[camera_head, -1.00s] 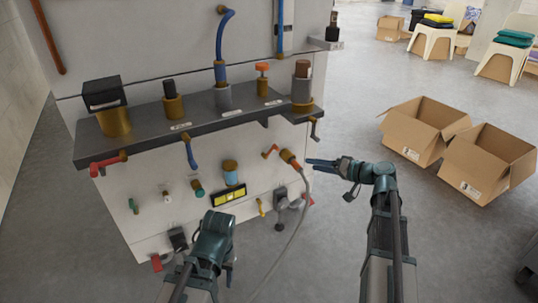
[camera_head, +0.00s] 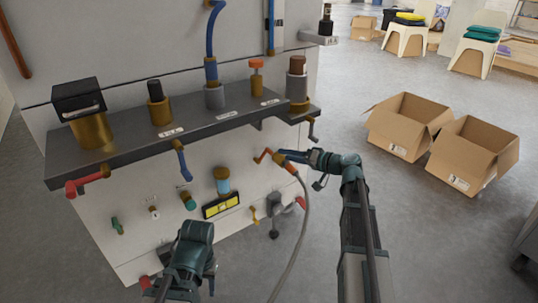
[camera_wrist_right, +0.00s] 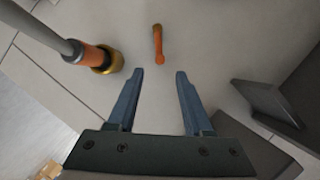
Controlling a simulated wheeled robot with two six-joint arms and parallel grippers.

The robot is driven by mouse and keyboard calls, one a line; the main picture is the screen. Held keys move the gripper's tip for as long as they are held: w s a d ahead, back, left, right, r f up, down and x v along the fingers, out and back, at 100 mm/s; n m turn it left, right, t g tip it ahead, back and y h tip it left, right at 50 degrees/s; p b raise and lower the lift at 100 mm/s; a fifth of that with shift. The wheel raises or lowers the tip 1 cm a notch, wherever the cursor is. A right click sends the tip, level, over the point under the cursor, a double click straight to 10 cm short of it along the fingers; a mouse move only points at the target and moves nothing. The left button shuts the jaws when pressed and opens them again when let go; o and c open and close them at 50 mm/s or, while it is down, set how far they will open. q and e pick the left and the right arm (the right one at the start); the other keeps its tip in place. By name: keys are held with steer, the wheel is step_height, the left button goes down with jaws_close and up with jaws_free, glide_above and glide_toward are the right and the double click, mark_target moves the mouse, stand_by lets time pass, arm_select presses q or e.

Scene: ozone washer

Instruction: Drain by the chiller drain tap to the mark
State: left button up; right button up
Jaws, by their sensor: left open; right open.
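A tap with a bent orange lever (camera_head: 262,156) sits on the machine's white front, low on the right; its label is unreadable, so I cannot tell whether it is the chiller drain tap. My right gripper (camera_head: 284,156) is open and empty just right of it. In the right wrist view the orange lever (camera_wrist_right: 158,45) is beyond and between the open fingertips (camera_wrist_right: 158,75), apparently untouched. A sight glass (camera_head: 222,181) with a blue lower part is left of the tap; no mark is legible. My left gripper (camera_head: 190,275) is low in front of the machine, its fingertips mostly hidden.
A hose with an orange and brass fitting (camera_wrist_right: 95,55) is close left of my right gripper in the wrist view. A dark shelf (camera_head: 125,150) with several fittings juts out above. A red-handled tap (camera_head: 85,182) and a blue-handled tap (camera_head: 181,160) hang under it. Cardboard boxes (camera_head: 470,155) stand right.

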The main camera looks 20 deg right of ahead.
mark_target(269, 150)
steer(key=b+x, duration=0.1)
steer(key=x, duration=0.7)
steer(key=shift+w+a+f+b, duration=0.1)
steer(key=shift+w+a+b, duration=0.05)
steer(key=shift+w+b, duration=0.15)
